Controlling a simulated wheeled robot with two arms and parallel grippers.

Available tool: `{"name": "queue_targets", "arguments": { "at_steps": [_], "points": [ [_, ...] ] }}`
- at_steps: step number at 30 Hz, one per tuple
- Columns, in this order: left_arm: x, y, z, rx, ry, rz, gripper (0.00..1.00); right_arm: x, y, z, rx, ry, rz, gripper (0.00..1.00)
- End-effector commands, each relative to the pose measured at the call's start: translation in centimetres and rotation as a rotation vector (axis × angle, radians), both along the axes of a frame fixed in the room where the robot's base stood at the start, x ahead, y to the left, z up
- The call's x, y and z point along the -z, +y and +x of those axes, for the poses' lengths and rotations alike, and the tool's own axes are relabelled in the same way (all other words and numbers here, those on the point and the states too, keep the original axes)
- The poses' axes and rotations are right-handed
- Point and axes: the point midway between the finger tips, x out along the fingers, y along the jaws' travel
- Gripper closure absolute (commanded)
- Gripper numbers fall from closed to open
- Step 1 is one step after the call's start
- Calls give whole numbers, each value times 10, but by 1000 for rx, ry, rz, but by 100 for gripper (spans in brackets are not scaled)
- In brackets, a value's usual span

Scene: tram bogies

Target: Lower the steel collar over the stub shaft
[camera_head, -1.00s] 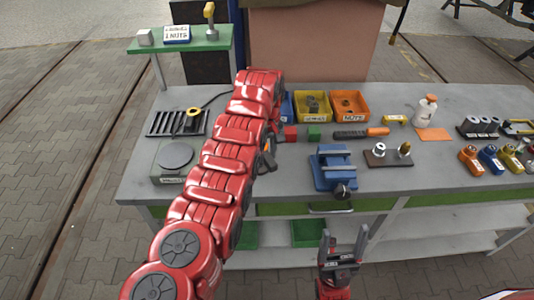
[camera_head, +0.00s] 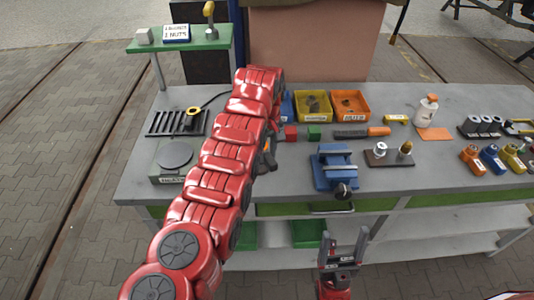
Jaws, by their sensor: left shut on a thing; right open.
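My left gripper (camera_head: 268,160) is mostly hidden behind my red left arm, over the bench near the red block. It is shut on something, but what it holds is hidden. I cannot pick out the steel collar for certain. A small dark board (camera_head: 388,158) on the bench, right of the blue vise, carries a short silver upright post (camera_head: 380,149) and a brass-coloured pin (camera_head: 405,148). The silver post may be the stub shaft; I cannot tell. My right gripper (camera_head: 344,248) is open and empty, fingers up, in front of the bench's front edge.
The blue vise (camera_head: 335,168) stands between my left gripper and the board. Yellow (camera_head: 313,106) and orange (camera_head: 350,104) bins stand behind. A scale (camera_head: 174,160) is at left. Steel cylinders (camera_head: 482,126) and coloured parts (camera_head: 491,157) fill the right end.

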Motion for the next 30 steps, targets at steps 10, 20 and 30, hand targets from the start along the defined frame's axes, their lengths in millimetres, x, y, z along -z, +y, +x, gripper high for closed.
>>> {"name": "queue_targets", "arguments": {
  "at_steps": [10,20,30],
  "points": [
    [0,0,0,0,-1,0,100,1,0,0,0,0,0,26],
    [8,0,0,0,-1,0,100,4,0,0,0,0,0,26],
    [16,0,0,0,-1,0,100,8,0,0,0,0,0,26]
  ]
}}
